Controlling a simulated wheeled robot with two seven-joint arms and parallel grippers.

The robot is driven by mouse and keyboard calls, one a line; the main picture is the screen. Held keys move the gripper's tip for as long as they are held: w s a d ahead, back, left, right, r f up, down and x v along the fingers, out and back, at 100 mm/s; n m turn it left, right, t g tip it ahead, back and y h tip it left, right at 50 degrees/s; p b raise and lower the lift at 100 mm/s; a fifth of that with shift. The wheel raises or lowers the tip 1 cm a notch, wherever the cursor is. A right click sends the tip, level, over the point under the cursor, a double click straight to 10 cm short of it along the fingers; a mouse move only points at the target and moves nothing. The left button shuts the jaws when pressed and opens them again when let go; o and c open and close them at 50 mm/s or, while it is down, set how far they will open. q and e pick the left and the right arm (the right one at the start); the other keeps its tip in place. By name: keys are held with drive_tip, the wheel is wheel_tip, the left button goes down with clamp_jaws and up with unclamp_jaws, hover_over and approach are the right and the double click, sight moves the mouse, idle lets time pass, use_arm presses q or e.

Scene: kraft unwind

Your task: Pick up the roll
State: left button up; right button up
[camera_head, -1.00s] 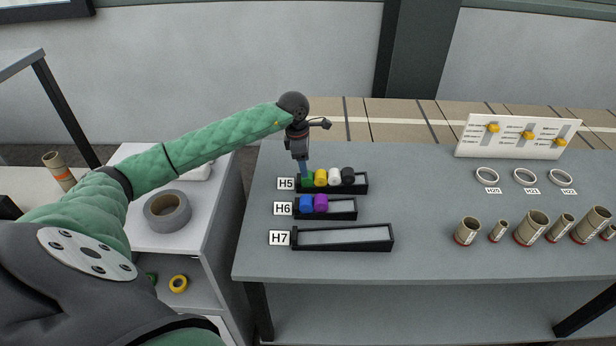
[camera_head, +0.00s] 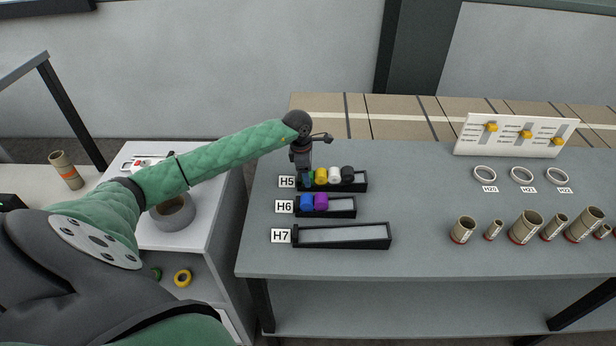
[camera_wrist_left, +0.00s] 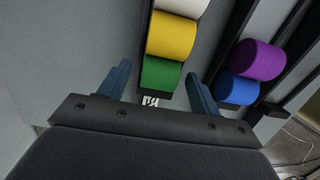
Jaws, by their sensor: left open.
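In the left wrist view a green roll (camera_wrist_left: 161,75) lies at the end of a row, with a yellow roll (camera_wrist_left: 170,36) and a white roll (camera_wrist_left: 182,6) beyond it. My left gripper (camera_wrist_left: 157,72) is open, with one blue finger on each side of the green roll; contact cannot be told. In the head view the gripper (camera_head: 306,178) is down at the left end of the H5 tray (camera_head: 355,187) and mostly hides the green roll. The yellow roll (camera_head: 320,176), white roll (camera_head: 334,175) and a black roll (camera_head: 347,174) show beside it. My right gripper is out of view.
The H6 tray (camera_head: 342,208) holds a blue roll (camera_head: 307,202) and a purple roll (camera_head: 321,201). The H7 tray (camera_head: 342,235) is empty. Several cardboard tubes, white rings and a slider board (camera_head: 513,136) stand on the right of the grey table (camera_head: 420,215).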

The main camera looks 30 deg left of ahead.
use_arm(q)
drive_tip(key=shift+c, duration=0.2)
drive_tip(key=c, duration=1)
